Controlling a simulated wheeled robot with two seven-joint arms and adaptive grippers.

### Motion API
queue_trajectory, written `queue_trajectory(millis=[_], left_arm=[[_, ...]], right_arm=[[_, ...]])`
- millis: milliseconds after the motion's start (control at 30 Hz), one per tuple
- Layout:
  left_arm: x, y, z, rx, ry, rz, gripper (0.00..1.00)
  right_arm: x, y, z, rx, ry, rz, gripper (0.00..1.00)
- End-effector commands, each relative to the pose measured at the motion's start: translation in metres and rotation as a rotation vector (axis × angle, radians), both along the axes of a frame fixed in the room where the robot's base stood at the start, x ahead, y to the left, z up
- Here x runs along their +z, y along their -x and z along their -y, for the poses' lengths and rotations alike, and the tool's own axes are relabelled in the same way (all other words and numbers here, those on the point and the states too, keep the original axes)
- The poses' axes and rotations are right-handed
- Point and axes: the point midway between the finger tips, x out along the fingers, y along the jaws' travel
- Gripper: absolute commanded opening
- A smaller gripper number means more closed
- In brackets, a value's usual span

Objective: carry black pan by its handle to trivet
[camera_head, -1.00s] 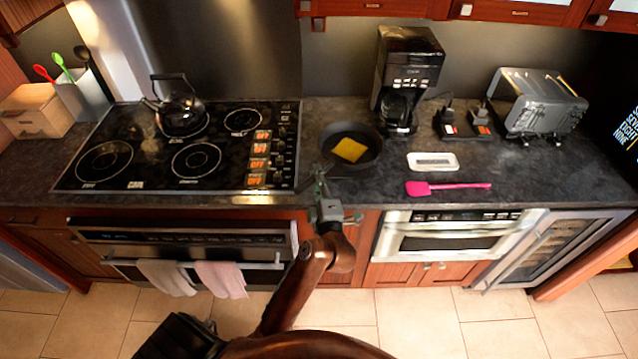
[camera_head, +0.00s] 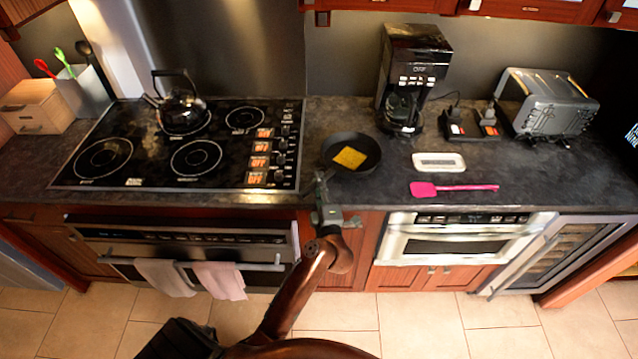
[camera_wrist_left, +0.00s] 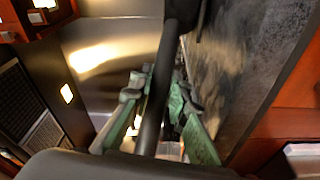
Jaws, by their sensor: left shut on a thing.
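The black pan (camera_head: 365,166) is over the counter just right of the cooktop, with a flat yellow square (camera_head: 350,157) inside it. Its handle points toward the front edge. My left gripper (camera_head: 322,186) is at the front edge, shut on the handle. In the left wrist view the dark handle (camera_wrist_left: 156,100) runs between the green fingers of my left gripper (camera_wrist_left: 155,95). I cannot tell whether the pan's bottom touches the counter. I cannot make out a trivet for certain. A white rectangular dish (camera_head: 438,155) lies right of the pan. My right gripper is not in view.
A coffee maker (camera_head: 414,65) stands behind the pan to the right. A pink spatula (camera_head: 453,188) lies near the front edge. The cooktop (camera_head: 138,140) holds a kettle (camera_head: 182,108); its front burners are clear. A toaster (camera_head: 550,98) stands at right.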

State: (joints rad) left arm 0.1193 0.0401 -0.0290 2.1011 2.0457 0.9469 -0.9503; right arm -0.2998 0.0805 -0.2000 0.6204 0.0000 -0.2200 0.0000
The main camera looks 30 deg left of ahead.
Motion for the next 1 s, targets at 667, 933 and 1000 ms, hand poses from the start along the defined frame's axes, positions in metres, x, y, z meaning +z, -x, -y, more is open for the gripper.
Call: queue_trajectory(millis=[667,933,1000], left_arm=[[0.0,0.0,0.0,0.0,0.001,0.001,0.33],[-0.001,0.022,0.021,-0.001,0.005,-0.001,0.33],[-0.002,0.034,0.031,-0.001,0.005,-0.001,0.33]], right_arm=[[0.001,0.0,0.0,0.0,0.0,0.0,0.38],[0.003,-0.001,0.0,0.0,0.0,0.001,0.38],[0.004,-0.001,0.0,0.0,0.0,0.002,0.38]])
